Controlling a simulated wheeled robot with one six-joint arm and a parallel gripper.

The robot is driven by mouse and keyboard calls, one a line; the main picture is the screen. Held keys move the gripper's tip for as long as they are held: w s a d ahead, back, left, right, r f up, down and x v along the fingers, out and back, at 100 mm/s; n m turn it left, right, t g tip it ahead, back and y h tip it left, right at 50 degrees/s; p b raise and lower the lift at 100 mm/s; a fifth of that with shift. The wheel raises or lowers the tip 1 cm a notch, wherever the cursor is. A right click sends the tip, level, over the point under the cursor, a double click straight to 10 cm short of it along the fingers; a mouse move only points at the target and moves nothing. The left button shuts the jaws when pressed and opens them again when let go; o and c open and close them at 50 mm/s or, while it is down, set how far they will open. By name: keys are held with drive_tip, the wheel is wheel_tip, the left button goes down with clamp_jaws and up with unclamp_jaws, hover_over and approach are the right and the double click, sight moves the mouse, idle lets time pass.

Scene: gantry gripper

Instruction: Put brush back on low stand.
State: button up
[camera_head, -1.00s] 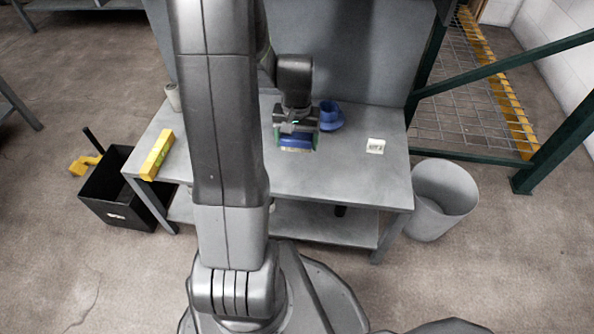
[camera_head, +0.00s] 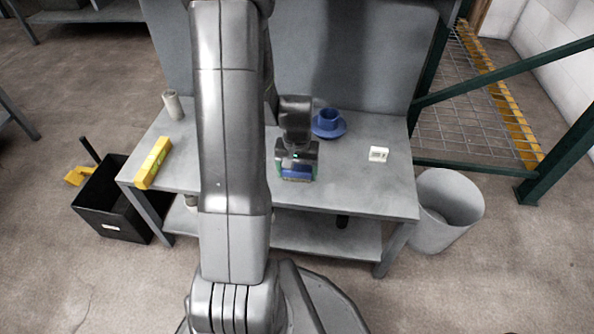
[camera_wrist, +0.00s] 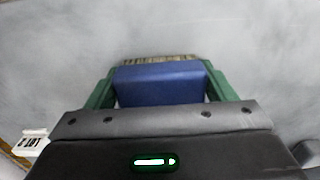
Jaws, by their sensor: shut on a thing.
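My gripper (camera_head: 297,176) is shut on the brush (camera_head: 297,173), a blue block with tan bristles along its far edge in the wrist view (camera_wrist: 160,82). The green fingers clasp the block at both ends. In the head view the brush is over the front middle of the grey workbench (camera_head: 352,190); I cannot tell whether it touches the top. I cannot make out which thing is the low stand; my arm hides part of the bench.
A blue cup (camera_head: 329,118) on a saucer (camera_head: 336,133) is behind and right of my gripper. A white box (camera_head: 378,154) is at right. A yellow bar (camera_head: 152,163) and grey cylinder (camera_head: 173,105) are at left. A black bin (camera_head: 110,217) and grey bucket (camera_head: 447,208) flank the bench.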

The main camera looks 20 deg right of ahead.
sight(297, 167)
drive_tip(key=o, duration=1.1)
drive_tip(key=shift+f, duration=0.1)
wheel_tip(297, 167, up, 12)
drive_tip(key=p, duration=0.4)
drive_tip(key=shift+p, duration=0.35)
wheel_tip(297, 167, down, 12)
drive_tip(key=b, duration=0.5)
drive_tip(key=shift+f, duration=0.25)
wheel_tip(297, 167, up, 3)
drive_tip(key=shift+f+p, duration=0.15)
drive_tip(key=shift+p, duration=0.6)
drive_tip(key=shift+r, duration=0.5)
